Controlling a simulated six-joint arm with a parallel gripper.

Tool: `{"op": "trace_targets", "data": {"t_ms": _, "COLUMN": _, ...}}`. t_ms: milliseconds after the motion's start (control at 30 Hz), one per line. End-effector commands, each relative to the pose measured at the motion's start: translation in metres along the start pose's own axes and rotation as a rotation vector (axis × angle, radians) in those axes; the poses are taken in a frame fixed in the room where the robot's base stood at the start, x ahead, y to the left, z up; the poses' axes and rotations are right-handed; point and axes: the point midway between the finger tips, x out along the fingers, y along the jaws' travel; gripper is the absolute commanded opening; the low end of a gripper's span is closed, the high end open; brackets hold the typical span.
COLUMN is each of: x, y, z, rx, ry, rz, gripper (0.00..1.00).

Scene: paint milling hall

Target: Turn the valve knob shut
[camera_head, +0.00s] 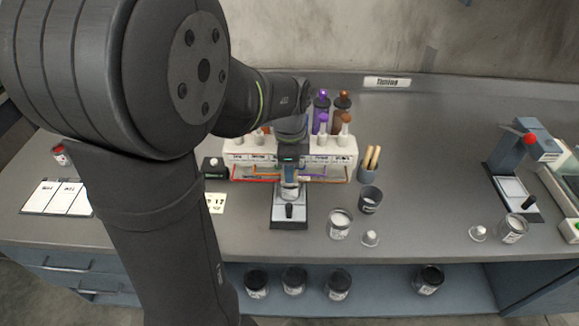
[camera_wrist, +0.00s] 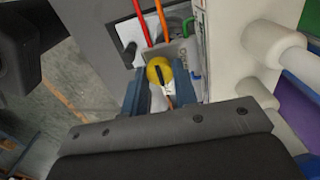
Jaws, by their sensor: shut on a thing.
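The valve knob (camera_wrist: 160,68) is yellow with a dark slot or pointer mark, and shows in the wrist view between my dark blue fingers. My gripper (camera_wrist: 158,88) is shut on it, one finger on each side. In the head view my gripper (camera_head: 289,162) reaches down to the front of a white labelled dispenser block (camera_head: 336,161), and the knob itself is hidden there. Red and orange tubes (camera_wrist: 163,20) run near the knob in the wrist view. How far the knob is turned I cannot tell.
A black-and-white stand (camera_head: 290,216) sits below the dispenser, with a jar partly hidden by my gripper. Purple and brown bottles (camera_head: 322,100) rise behind the block.

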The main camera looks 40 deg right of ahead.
Motion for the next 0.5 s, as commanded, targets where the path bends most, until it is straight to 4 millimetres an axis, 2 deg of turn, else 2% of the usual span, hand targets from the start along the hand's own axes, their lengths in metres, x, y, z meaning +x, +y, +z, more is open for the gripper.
{"op": "trace_targets", "data": {"t_ms": 200, "x": -0.0011, "y": -0.0008, "z": -0.0002, "rx": 0.001, "ry": 0.0, "rz": -0.003, "gripper": 0.04}}
{"op": "trace_targets", "data": {"t_ms": 233, "x": -0.0011, "y": -0.0008, "z": -0.0002, "rx": 0.001, "ry": 0.0, "rz": -0.003, "gripper": 0.3}}
{"op": "trace_targets", "data": {"t_ms": 300, "x": -0.001, "y": -0.0007, "z": -0.0002, "rx": 0.0, "ry": 0.0, "rz": -0.003, "gripper": 0.44}}
{"op": "trace_targets", "data": {"t_ms": 333, "x": -0.0009, "y": -0.0006, "z": -0.0002, "rx": 0.0, "ry": 0.0, "rz": -0.002, "gripper": 0.48}}
{"op": "trace_targets", "data": {"t_ms": 500, "x": -0.0005, "y": -0.0003, "z": -0.0001, "rx": 0.0, "ry": 0.0, "rz": -0.001, "gripper": 0.48}}
